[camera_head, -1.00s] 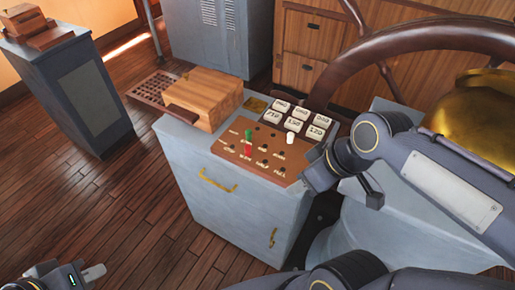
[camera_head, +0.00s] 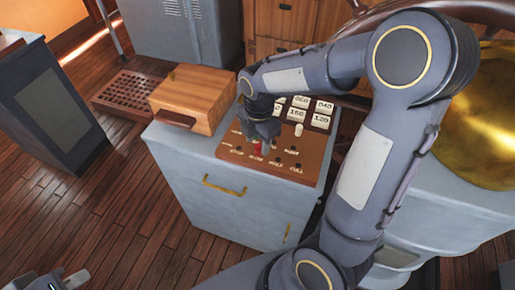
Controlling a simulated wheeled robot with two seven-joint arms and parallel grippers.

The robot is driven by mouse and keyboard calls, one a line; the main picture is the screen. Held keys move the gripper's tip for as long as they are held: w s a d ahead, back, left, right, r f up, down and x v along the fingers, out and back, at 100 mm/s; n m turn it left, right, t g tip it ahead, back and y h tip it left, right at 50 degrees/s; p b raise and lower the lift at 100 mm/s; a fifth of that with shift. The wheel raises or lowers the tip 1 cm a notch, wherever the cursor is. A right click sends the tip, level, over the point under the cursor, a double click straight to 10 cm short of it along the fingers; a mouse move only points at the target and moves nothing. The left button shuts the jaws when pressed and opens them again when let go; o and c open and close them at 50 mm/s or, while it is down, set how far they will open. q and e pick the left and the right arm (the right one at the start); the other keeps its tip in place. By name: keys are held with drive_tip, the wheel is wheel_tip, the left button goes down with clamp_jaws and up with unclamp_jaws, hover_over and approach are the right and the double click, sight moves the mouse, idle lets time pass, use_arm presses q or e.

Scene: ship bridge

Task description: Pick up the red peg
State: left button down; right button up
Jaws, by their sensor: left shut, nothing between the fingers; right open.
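The red peg (camera_head: 256,147) stands in the brown peg board (camera_head: 238,152) on top of the grey cabinet, and only a small part of it shows. My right gripper (camera_head: 262,140) is open, pointing down right over the red peg and hiding its upper part. I cannot tell whether the fingers touch it. The green peg is hidden behind my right gripper. A white peg (camera_head: 299,130) stands in the board to the right. My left gripper (camera_head: 76,279) is shut and empty at the bottom left corner, far from the board.
White number tiles (camera_head: 298,113) lie behind the pegs. The ship's wheel and a brass bowl (camera_head: 480,120) are at the right. Open floor lies left of the cabinet (camera_head: 225,215).

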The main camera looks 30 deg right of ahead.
drive_tip(key=shift+f, duration=0.95)
drive_tip(key=shift+c, duration=0.4)
clamp_jaws()
drive_tip(key=shift+r, duration=0.1)
